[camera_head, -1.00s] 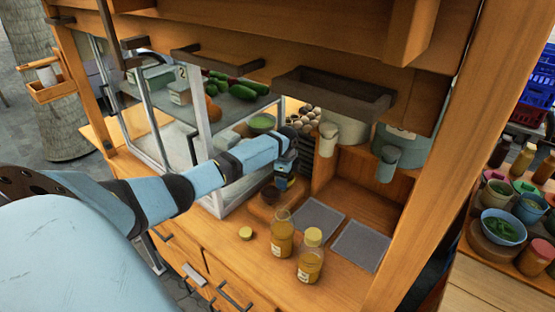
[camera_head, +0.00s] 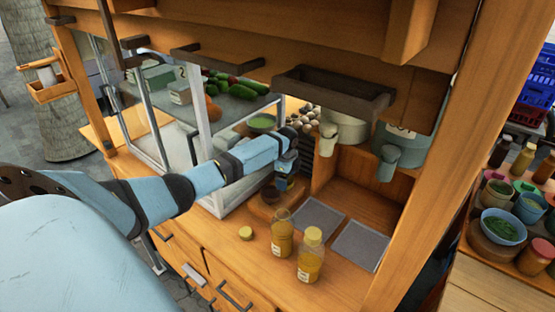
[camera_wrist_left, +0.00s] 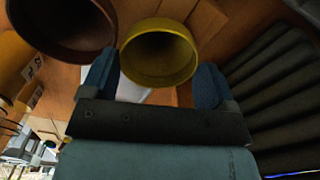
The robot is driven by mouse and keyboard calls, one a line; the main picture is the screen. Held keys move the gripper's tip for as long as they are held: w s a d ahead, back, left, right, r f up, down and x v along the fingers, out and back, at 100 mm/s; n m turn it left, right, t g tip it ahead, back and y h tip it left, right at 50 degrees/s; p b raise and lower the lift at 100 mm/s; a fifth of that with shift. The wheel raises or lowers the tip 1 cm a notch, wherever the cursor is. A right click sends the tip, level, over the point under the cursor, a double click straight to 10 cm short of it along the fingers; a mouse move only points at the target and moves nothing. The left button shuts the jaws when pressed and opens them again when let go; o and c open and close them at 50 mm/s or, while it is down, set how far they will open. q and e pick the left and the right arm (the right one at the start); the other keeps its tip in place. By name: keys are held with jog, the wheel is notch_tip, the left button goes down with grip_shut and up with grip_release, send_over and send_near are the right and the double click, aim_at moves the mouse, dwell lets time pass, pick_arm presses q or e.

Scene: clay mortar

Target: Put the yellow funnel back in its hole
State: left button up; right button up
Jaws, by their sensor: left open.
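The yellow funnel (camera_wrist_left: 158,66) shows in the left wrist view as a round yellow rim with a dark inside. The gripper is open. In the head view my left gripper (camera_head: 284,184) points down over the counter beside a brown bowl (camera_head: 269,193); I cannot make out the funnel there. The brown bowl also shows in the left wrist view (camera_wrist_left: 62,45). I cannot make out the hole in either view. My right gripper is out of view.
Two yellow-brown jars (camera_head: 310,258) stand on the counter in front of the gripper. A small yellow disc (camera_head: 246,233) lies left of them. Two grey mats (camera_head: 361,246) lie to the right. A glass case (camera_head: 215,150) is to the left, and a wooden shelf (camera_head: 333,95) overhangs.

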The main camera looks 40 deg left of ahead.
pick_arm(q)
notch_tip(320, 180, up, 14)
jog(key=shift+s+f+b, duration=0.1)
jog(key=shift+b, duration=0.2)
dwell(0.8)
